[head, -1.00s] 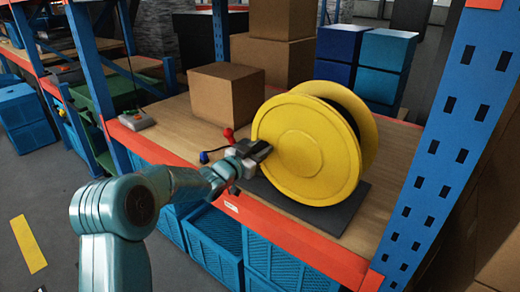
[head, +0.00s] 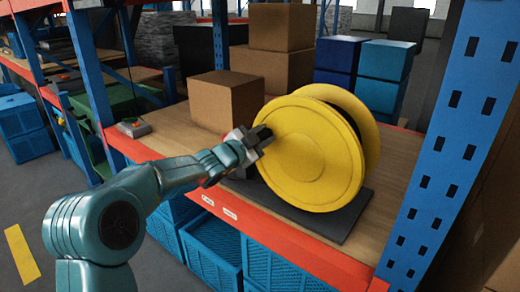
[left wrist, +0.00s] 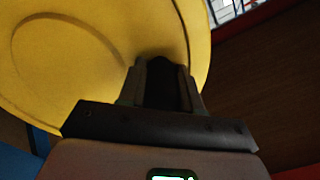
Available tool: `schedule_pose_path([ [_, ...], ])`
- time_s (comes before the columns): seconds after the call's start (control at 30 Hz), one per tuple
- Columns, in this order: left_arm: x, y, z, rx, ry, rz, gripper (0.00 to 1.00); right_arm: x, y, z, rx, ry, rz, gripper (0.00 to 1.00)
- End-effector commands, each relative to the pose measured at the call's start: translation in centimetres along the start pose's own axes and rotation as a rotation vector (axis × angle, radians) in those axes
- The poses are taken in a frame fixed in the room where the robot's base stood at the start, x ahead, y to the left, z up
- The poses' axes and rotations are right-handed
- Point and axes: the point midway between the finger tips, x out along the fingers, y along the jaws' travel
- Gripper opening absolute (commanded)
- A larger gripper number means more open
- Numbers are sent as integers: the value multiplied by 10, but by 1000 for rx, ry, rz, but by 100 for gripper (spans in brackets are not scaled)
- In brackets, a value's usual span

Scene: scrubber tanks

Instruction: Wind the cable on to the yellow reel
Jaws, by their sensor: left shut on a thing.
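The yellow reel (head: 312,160) stands upright on a dark base plate (head: 340,228) on the wooden shelf. Its near face is a broad yellow disc with a raised ring, and it also fills the upper left of the left wrist view (left wrist: 70,60). My left gripper (head: 264,136) is at the upper left part of this face. In the left wrist view its fingers (left wrist: 166,82) are shut around a dark thing against the disc, apparently the reel's handle, mostly hidden by the fingers. No cable can be made out. My right gripper does not show.
A cardboard box (head: 226,100) stands just behind my left gripper. A grey control box with a red button (head: 131,127) sits at the shelf's left. A blue rack post (head: 440,150) rises at the right, and an orange beam (head: 285,248) edges the shelf.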

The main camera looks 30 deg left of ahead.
Motion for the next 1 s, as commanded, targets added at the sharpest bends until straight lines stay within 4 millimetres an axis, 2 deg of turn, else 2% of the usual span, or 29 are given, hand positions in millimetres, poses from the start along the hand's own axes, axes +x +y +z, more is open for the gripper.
schedule_pose_path([
  [0.03, 0, -2, -8, 45, 11, -4, 0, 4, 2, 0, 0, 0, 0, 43],
  [0.27, 0, -5, -33, 263, 11, -6, 0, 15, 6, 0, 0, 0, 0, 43],
  [0.53, 0, 0, -62, 518, 11, -6, 0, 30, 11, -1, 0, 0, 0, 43],
  [1.0, 0, 13, -97, 879, 9, -5, 0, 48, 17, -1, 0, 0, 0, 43],
])
